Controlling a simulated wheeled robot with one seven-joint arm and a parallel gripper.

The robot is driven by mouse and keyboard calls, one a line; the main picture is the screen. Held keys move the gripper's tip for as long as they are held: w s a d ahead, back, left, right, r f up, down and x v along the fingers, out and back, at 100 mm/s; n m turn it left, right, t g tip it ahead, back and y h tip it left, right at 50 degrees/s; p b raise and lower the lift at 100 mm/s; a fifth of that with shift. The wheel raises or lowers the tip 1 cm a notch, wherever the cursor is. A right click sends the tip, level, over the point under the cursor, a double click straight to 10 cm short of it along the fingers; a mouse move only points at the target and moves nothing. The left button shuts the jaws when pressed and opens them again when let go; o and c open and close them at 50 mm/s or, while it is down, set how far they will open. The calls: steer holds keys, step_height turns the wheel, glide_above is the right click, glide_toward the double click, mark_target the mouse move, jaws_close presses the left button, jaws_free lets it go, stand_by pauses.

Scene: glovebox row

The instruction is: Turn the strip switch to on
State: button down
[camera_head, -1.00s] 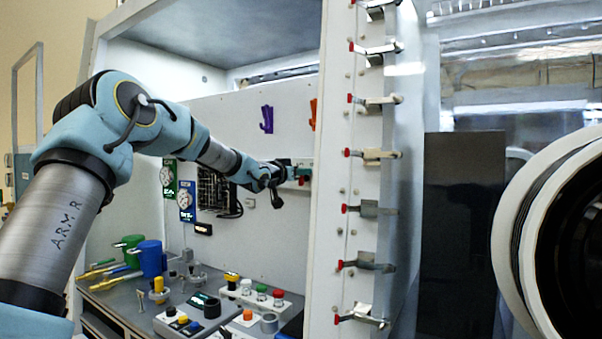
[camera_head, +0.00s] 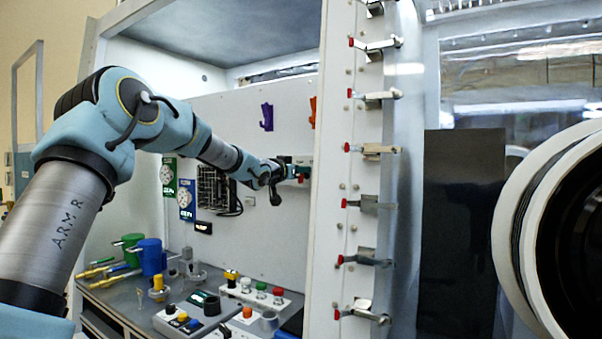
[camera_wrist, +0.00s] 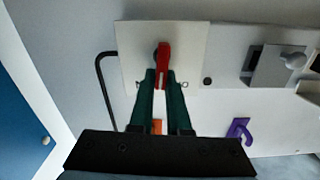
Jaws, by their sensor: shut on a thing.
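The strip switch shows in the wrist view as a white square plate (camera_wrist: 137,45) with a red lever (camera_wrist: 163,57) standing out from its middle. My gripper (camera_wrist: 163,78) has its two green fingers closed on the red lever, one on each side. The marking on the plate is mostly hidden behind the fingers and cannot be read. In the head view my gripper (camera_head: 290,174) is at the back wall of the glovebox, by a white box (camera_head: 302,161), and the lever is too small and covered to make out.
A grey fitting with a round knob (camera_wrist: 293,60) is right of the plate. Purple (camera_head: 266,117) and orange (camera_head: 313,112) hooks hang on the wall. The bench below holds a blue mug (camera_head: 151,256) and a button box (camera_head: 263,290). A post with red-tipped clamps (camera_head: 374,149) stands at right.

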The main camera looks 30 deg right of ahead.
steer(key=shift+s+d+f+m+b, duration=0.15)
steer(key=shift+m+b, duration=0.35)
steer(key=shift+m, duration=0.35)
steer(key=shift+s+m+b, duration=0.1)
steer(key=shift+m+b, duration=0.4)
steer(key=shift+m, duration=0.3)
steer(key=shift+s+d+f+m+b, duration=0.15)
steer(key=shift+m+b, duration=0.35)
steer(key=shift+m, duration=0.35)
steer(key=shift+r, duration=0.15)
steer(key=c, duration=0.9)
jaws_free()
steer(key=b+v, duration=0.3)
steer(key=v, duration=0.8)
steer(key=shift+w, duration=0.1)
